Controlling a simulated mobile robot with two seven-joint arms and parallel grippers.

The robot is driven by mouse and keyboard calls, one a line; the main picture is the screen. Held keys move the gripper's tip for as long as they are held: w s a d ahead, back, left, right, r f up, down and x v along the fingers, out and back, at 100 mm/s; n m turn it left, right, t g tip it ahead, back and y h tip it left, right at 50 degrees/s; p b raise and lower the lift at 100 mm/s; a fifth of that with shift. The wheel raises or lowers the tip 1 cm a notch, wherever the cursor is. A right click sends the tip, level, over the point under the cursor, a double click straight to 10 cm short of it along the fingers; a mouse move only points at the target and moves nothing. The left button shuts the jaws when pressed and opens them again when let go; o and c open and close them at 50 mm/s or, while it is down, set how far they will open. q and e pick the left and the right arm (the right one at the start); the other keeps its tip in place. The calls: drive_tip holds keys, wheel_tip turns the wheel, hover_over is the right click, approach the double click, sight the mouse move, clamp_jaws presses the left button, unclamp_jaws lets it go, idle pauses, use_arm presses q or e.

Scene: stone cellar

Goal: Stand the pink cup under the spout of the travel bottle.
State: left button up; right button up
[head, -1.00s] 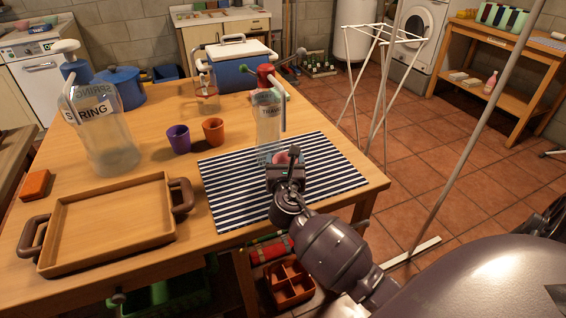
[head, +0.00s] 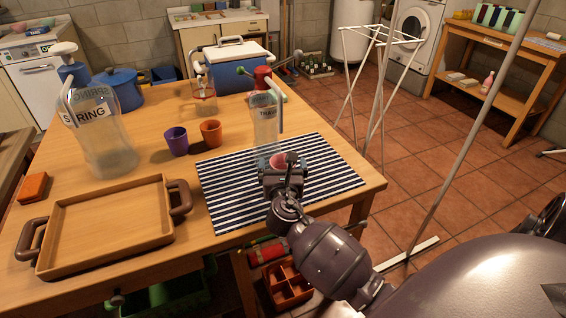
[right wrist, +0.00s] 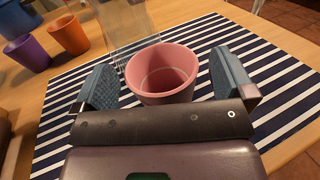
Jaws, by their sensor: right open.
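The clear travel bottle (head: 265,122) stands at the back edge of a striped mat. Its pale spout (head: 279,112) bends down on the bottle's right side. The pink cup (head: 285,160) stands upright on the mat just in front of the bottle, below the spout's end in the head view. The cup (right wrist: 163,75) looks empty in the right wrist view. I cannot tell whether it is exactly beneath the spout. My right gripper (head: 283,172) is open, with one finger on each side of the cup and a gap showing on the right. My left gripper is not in view.
The striped mat (head: 225,190) has free room left and right. Purple (head: 176,141) and orange (head: 210,133) cups stand left of the bottle. A wooden tray (head: 110,225) lies at front left, with the Spring bottle (head: 105,140) behind it.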

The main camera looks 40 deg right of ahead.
drive_tip(key=v, duration=0.9)
drive_tip(key=shift+r+p, duration=0.1)
drive_tip(key=shift+p, duration=0.25)
drive_tip(key=shift+s+a, duration=0.4)
drive_tip(key=shift+s, duration=0.15)
drive_tip(key=s+d+f+m+g+y, duration=0.15)
drive_tip(key=s+f+m+g, duration=0.25)
drive_tip(key=s+m, duration=0.4)
drive_tip(key=s+d+f+m+g+y, duration=0.1)
drive_tip(key=s+f+m+g+y, duration=0.1)
drive_tip(key=s+f+m+g, duration=0.4)
drive_tip(key=s+a+r+m+g+y, duration=0.1)
drive_tip(key=s+a+m+g+y, duration=0.35)
drive_tip(key=s+m, duration=1.1)
drive_tip(key=w+a+f+n+t+y+p, duration=0.1)
drive_tip(key=w+f+n+t+y, duration=0.1)
drive_tip(key=w+f+t, duration=0.4)
drive_tip(key=w+t, duration=0.3)
drive_tip(key=t, duration=0.2)
drive_tip(key=shift+a+y, duration=0.3)
drive_tip(key=shift+a, duration=0.05)
